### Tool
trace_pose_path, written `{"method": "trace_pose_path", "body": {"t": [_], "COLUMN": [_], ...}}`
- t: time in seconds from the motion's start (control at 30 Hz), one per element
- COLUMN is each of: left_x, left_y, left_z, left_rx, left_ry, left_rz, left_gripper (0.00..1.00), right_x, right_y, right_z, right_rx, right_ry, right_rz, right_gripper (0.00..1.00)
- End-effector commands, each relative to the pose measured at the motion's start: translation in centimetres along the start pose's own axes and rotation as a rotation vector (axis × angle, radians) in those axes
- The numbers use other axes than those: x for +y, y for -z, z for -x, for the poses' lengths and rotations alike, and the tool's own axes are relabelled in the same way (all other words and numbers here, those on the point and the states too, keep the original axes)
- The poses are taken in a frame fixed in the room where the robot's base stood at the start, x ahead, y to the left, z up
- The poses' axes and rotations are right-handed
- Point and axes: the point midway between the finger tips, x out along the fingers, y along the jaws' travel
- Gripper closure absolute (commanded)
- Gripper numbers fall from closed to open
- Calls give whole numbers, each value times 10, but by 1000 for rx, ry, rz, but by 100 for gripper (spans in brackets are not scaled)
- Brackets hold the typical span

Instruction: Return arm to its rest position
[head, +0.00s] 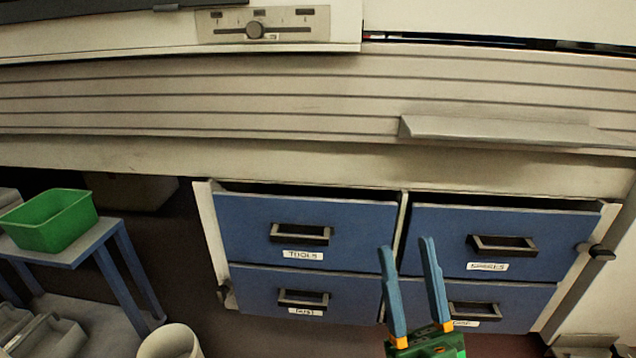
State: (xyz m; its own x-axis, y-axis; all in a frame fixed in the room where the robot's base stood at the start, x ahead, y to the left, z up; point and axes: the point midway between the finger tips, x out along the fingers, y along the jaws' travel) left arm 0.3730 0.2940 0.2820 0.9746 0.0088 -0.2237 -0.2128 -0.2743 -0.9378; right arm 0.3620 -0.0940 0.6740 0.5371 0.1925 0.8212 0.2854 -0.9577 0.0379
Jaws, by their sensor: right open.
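My right gripper (407,250) shows at the bottom right of centre in the head view. Its two blue fingers point up and stand apart, with nothing between them. It is in front of the gap between the left and right drawer columns and overlaps part of the lower right drawer. Only its green body and orange finger mounts show below the fingers; the rest of the arm is out of frame. My left gripper is not in the picture.
Blue drawers include an upper left one labelled TOOLS (350,240) and an upper right one (440,222), both slightly out at the top. A grey ledge (500,131) juts out above. A green bin (50,222) sits on a blue-legged table (75,252). A pale round container (170,343) stands below.

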Motion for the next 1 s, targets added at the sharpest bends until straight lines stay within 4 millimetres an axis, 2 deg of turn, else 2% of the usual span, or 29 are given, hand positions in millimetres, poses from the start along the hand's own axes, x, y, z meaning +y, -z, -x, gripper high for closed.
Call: {"method": "trace_pose_path", "body": {"t": [0.03, 0.13, 0.23, 0.27, 0.33, 0.37, 0.43, 0.47, 0.5, 0.57, 0.6, 0.7, 0.8, 0.83, 0.9, 1.0], "left_x": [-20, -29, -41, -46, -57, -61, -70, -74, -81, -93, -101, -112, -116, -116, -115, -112], "left_y": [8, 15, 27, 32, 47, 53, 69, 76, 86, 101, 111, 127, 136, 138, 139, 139], "left_z": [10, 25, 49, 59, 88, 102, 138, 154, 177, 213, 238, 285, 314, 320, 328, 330], "left_rx": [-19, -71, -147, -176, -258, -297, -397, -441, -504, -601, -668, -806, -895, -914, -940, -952], "left_ry": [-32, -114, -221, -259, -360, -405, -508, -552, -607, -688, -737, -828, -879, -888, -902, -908], "left_rz": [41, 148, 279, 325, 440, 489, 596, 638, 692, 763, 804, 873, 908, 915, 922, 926], "left_gripper": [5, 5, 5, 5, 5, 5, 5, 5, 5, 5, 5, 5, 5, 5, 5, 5], "right_x": [2, 6, 10, 12, 15, 16, 18, 18, 18, 17, 16, 11, 8, 7, 6, 5], "right_y": [-5, -39, -74, -83, -100, -103, -99, -91, -74, -38, -8, 62, 113, 123, 137, 141], "right_z": [-20, -25, -18, -11, 16, 32, 79, 101, 131, 176, 203, 258, 290, 296, 306, 313], "right_rx": [-81, -283, -545, -641, -892, -1006, -1270, -1382, -1533, -1757, -1899, -2176, -2349, -2383, -2432, -2453], "right_ry": [-2, -8, -17, -21, -30, -34, -44, -48, -54, -63, -68, -78, -84, -85, -87, -88], "right_rz": [1, 3, 5, 5, 4, 3, -2, -4, -8, -15, -21, -35, -46, -48, -51, -53], "right_gripper": [50, 50, 50, 50, 50, 50, 50, 50, 50, 50, 50, 50, 50, 50, 50, 50]}}
